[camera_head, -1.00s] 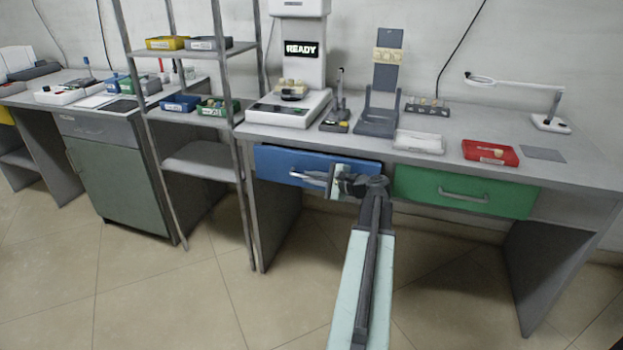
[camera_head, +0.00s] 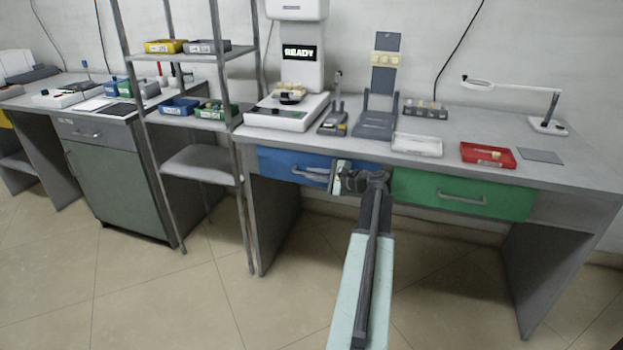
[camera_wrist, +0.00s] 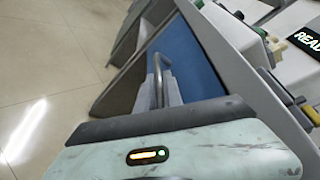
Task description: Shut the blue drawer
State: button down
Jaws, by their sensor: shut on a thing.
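The blue drawer (camera_head: 276,162) is under the left part of the grey desk, and its front looks about level with the desk edge in the head view. Its metal bar handle (camera_head: 309,172) runs along the front. My gripper (camera_head: 328,178) is at the right end of this handle and shut on it. In the wrist view, the blue drawer front (camera_wrist: 190,58) slants across the upper middle. The handle (camera_wrist: 158,75) enters between my fingers (camera_wrist: 168,93). The drawer's right end is partly hidden behind my gripper in the head view.
A green drawer (camera_head: 420,192) is just right of my arm. The desk top (camera_head: 460,130) above holds a white scale (camera_head: 285,115), a white tray (camera_head: 417,145) and a red tray (camera_head: 487,156). A metal shelf rack (camera_head: 240,190) stands close on the left. Floor in front is clear.

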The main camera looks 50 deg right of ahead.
jog(key=c, duration=1.8)
grip_release()
jog(key=shift+d, duration=0.25)
jog(key=shift+o, duration=0.2)
jog(key=p+v, duration=0.1)
jog(key=v, duration=0.7)
jog(key=shift+p, duration=0.35)
jog(key=shift+w, duration=0.1)
